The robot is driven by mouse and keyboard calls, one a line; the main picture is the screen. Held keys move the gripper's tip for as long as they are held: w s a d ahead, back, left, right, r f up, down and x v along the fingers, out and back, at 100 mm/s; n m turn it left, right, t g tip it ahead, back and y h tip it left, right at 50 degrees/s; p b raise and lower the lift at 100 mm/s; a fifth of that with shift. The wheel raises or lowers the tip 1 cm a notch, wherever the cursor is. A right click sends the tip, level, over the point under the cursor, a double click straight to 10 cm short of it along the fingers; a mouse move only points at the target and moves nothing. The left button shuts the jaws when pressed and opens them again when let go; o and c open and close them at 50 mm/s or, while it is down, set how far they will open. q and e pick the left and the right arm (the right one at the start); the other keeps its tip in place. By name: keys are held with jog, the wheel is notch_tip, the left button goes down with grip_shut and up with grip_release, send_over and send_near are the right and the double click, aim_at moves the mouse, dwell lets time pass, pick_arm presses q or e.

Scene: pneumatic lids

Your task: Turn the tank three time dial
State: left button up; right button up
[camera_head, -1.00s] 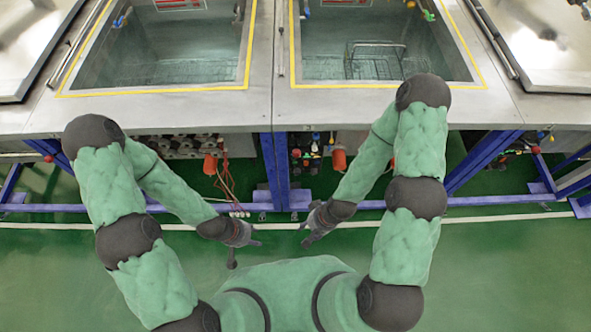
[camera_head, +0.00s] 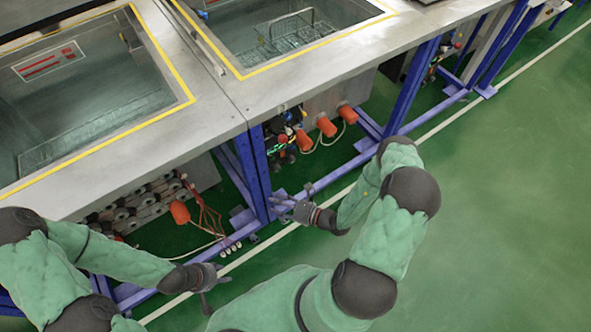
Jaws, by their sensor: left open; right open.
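Two open tanks are in view: one at the left, its bare rim (camera_head: 215,115) edged by a yellow line, and one at the top middle with a wire basket (camera_head: 290,32) in it. I cannot tell which tank is number three, and I cannot make out a time dial. My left gripper (camera_head: 222,277) is open and empty, low in front of the left tank's frame. My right gripper (camera_head: 282,206) is open and empty, in front of the blue legs between the tanks. Both are apart from the tanks.
Blue frame legs (camera_head: 405,90) and low blue rails stand under the tanks. Orange parts (camera_head: 326,126) with cables, and a cluster of small coloured fittings (camera_head: 285,130), sit beneath the rim. The green floor (camera_head: 490,200) at the right is clear, crossed by a white line.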

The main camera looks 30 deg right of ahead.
aim_at(293, 162)
jog(key=w+d+f+m+t+h+b, duration=0.15)
jog(key=d+m+t+h, duration=0.4)
jog(key=d+h, duration=0.6)
jog(key=w+b, duration=0.1)
jog(key=w, duration=0.2)
jog(key=w+d+y+b, duration=0.1)
jog(key=w, duration=0.1)
jog(key=w+d+m+y+b, duration=0.1)
jog(key=w, duration=0.2)
jog(key=shift+w+d+f+g+y, duration=0.2)
jog(key=shift+w+f+g+y, duration=0.05)
jog(key=shift+w+g, duration=0.1)
jog(key=shift+w+r, duration=0.1)
jog(key=shift+w, duration=0.7)
grip_shut()
